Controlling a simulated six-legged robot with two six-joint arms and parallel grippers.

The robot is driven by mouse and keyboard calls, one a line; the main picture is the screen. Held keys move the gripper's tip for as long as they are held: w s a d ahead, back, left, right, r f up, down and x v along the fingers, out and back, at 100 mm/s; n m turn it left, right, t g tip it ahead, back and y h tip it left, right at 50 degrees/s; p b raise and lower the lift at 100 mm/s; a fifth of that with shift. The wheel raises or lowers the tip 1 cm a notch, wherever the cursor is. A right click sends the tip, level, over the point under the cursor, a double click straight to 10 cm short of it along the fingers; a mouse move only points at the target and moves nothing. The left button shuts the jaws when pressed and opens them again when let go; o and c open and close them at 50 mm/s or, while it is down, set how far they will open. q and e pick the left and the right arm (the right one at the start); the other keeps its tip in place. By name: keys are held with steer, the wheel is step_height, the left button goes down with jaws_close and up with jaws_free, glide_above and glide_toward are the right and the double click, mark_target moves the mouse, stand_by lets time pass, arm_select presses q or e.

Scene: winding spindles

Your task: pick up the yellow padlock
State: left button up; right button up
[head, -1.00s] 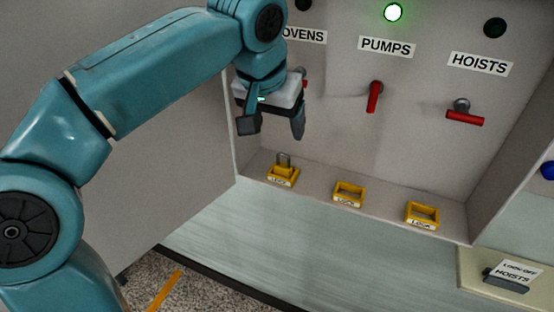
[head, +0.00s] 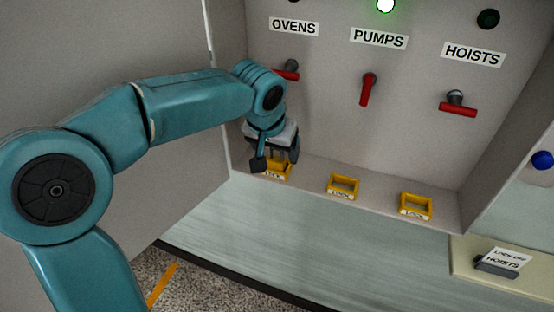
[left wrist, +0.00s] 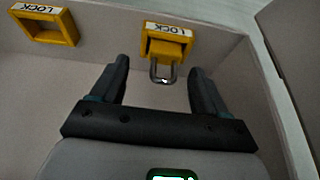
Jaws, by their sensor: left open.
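The yellow padlock (left wrist: 165,49) sits in a yellow holder marked LOCK (left wrist: 168,28), with its grey metal shackle standing out toward my left gripper in the left wrist view. My left gripper (left wrist: 159,66) is open and empty, with one finger on each side of the shackle and a gap to both. In the head view the left gripper (head: 276,161) is over the leftmost holder (head: 277,175) and hides most of the padlock. My right gripper is not in view.
Two empty yellow holders (head: 344,186) (head: 416,206) stand to the right on the ledge. Red handles (head: 368,90) (head: 458,109) stick out of the panel above. A side wall (head: 222,90) is close at left. A HOISTS lock-off tag (head: 507,258) lies at lower right.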

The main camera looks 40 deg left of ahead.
mark_target(276, 152)
arm_select(q)
steer(key=w+f, duration=0.1)
steer(key=a+f, duration=0.1)
steer(key=f, duration=0.1)
steer(key=shift+w+a, duration=0.1)
steer(key=shift+w, duration=0.3)
steer(key=shift+s+d+r, duration=0.15)
steer(key=shift+s+d, duration=0.1)
steer(key=c, duration=0.4)
steer(key=shift+w+a, duration=0.1)
steer(key=shift+a, duration=0.05)
steer(key=c, duration=0.8)
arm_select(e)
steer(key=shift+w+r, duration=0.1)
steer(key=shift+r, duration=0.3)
